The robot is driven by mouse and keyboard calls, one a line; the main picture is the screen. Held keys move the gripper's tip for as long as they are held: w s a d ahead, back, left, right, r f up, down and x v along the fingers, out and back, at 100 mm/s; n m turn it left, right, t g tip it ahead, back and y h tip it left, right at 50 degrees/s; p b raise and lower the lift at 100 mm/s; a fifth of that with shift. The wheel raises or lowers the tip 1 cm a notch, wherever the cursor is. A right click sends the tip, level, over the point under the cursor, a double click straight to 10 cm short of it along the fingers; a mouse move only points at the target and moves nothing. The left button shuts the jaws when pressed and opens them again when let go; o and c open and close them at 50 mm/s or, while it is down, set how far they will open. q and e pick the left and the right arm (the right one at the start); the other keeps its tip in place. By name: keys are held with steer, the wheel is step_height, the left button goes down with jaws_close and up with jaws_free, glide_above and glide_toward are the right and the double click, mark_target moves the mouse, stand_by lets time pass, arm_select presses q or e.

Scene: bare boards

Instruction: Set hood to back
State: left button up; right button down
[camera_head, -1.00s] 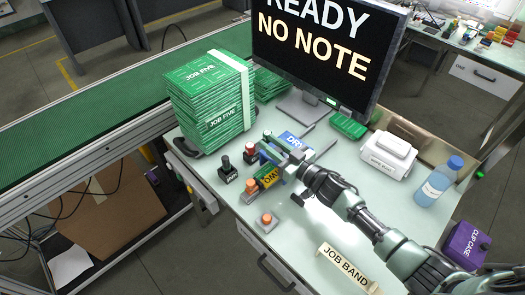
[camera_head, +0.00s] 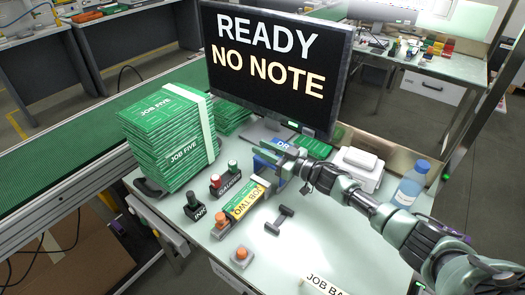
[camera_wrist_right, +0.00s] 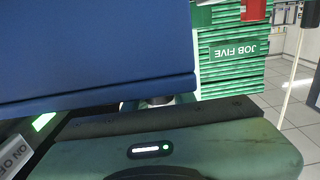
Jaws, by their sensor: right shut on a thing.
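A blue part, likely the hood (camera_head: 266,157), sits just behind the yellow and green JOB TWO piece (camera_head: 243,202), below the monitor. A small blue label reading DR (camera_head: 283,145) shows above it, partly hidden by the gripper. My right gripper (camera_head: 284,163) is shut on the blue part, reaching in from the right. In the right wrist view the blue part (camera_wrist_right: 95,50) fills the upper left, close against my gripper. The fingertips are hidden there. My left gripper is not in view.
A monitor (camera_head: 270,70) reads READY NO NOTE. A JOB FIVE stack (camera_head: 168,135) stands left. Knobbed blocks (camera_head: 225,180), an INK stamp (camera_head: 194,207), an orange button (camera_head: 241,255) and a dark double-ended piece (camera_head: 279,220) are in front.

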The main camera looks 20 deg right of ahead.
steer(key=c, duration=1.2)
jaws_free()
steer(key=shift+w+d+r, duration=0.15)
steer(key=shift+d, duration=0.15)
steer(key=shift+o, duration=0.2)
steer(key=shift+s+d+f, duration=0.2)
steer(key=shift+s, duration=0.2)
steer(key=b+v, duration=0.1)
steer(key=v, duration=0.6)
steer(key=shift+w, duration=0.1)
steer(key=shift+r, duration=0.1)
